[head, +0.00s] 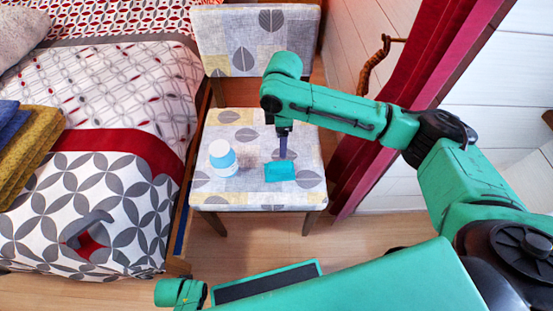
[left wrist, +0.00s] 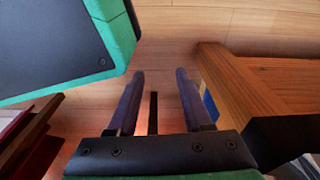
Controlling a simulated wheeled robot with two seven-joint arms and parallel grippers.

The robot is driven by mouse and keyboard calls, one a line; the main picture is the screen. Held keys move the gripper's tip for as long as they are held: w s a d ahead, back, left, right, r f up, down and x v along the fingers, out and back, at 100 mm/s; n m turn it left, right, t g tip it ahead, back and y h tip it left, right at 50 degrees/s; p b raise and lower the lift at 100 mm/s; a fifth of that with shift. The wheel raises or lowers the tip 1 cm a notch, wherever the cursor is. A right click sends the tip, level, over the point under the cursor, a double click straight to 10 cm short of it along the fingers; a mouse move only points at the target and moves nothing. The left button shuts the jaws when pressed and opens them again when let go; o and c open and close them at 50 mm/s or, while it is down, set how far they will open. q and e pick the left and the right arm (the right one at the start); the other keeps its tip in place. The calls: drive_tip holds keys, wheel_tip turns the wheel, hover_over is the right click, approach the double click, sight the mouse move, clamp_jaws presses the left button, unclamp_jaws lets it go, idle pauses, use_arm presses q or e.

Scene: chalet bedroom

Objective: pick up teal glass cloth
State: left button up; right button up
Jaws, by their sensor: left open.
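The teal glass cloth (head: 280,171) lies as a small folded rectangle on the patterned seat of the chair (head: 235,195). My right gripper (head: 283,156) points down over the chair seat, with its fingertips at the cloth's back edge in the head view. I see its fingers edge-on, so their gap is hidden, and I cannot tell whether they touch the cloth. My left gripper (left wrist: 160,75) shows in the left wrist view, open and empty over the wooden floor. Its fingers are not visible in the head view.
A white and light-blue jar (head: 222,157) stands left of the cloth on the seat. The bed (head: 110,180) is close on the left, with folded blankets (head: 35,145). A red curtain (head: 395,110) hangs at the right. A wooden frame (left wrist: 240,85) is beside my left gripper.

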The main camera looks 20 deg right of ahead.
drive_tip(key=b, duration=0.2)
hover_over(280, 164)
drive_tip(key=f, duration=0.7)
drive_tip(key=shift+s+d, duration=0.15)
drive_tip(key=shift+s, duration=0.15)
drive_tip(key=f, duration=0.2)
drive_tip(key=f+b, duration=0.1)
drive_tip(key=f, duration=0.1)
drive_tip(key=f+b, duration=0.1)
drive_tip(key=f, duration=0.1)
drive_tip(key=shift+w, duration=0.35)
drive_tip(key=shift+f, duration=0.15)
use_arm(q)
drive_tip(key=w+d+r, duration=0.2)
drive_tip(key=w+r, duration=0.2)
drive_tip(key=r, duration=0.3)
drive_tip(key=shift+w+d+r, duration=0.15)
drive_tip(key=shift+w+r, duration=0.25)
use_arm(e)
clamp_jaws()
